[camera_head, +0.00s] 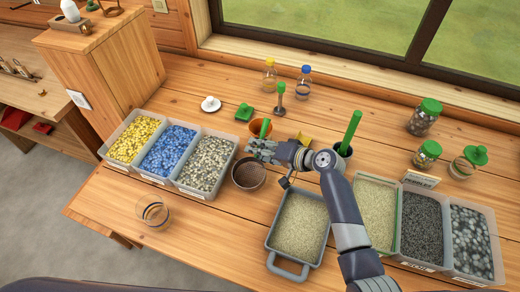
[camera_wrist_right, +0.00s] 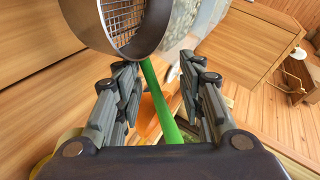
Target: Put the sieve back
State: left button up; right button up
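The sieve (camera_head: 249,175) is a round, dark-rimmed metal bowl with mesh and a green handle, right of the bin of tan pebbles. In the right wrist view its metal ring and mesh (camera_wrist_right: 130,22) fill the top, and its green handle (camera_wrist_right: 168,110) runs down between the fingers. My right gripper (camera_head: 259,149) is over the handle; in the wrist view its two fingers (camera_wrist_right: 158,72) stand apart with gaps beside the handle, so it looks open. The head view hides part of the handle behind the gripper. My left gripper is not in view.
Bins of yellow, blue and tan pebbles (camera_head: 207,139) stand left. A grey sand tray (camera_head: 273,237) and more filled bins (camera_head: 437,266) are right. An orange cup (camera_head: 255,131) is just behind the gripper. Bottles and green-lidded jars (camera_head: 423,120) stand farther back. A glass (camera_head: 153,213) is front left.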

jog(key=shift+r, duration=0.3)
jog(key=shift+s+d+r, duration=0.1)
jog(key=shift+d, duration=0.1)
jog(key=b+v, duration=0.1)
jog(key=v, duration=1)
jog(key=shift+s+d, duration=0.2)
jog(key=shift+r, duration=0.1)
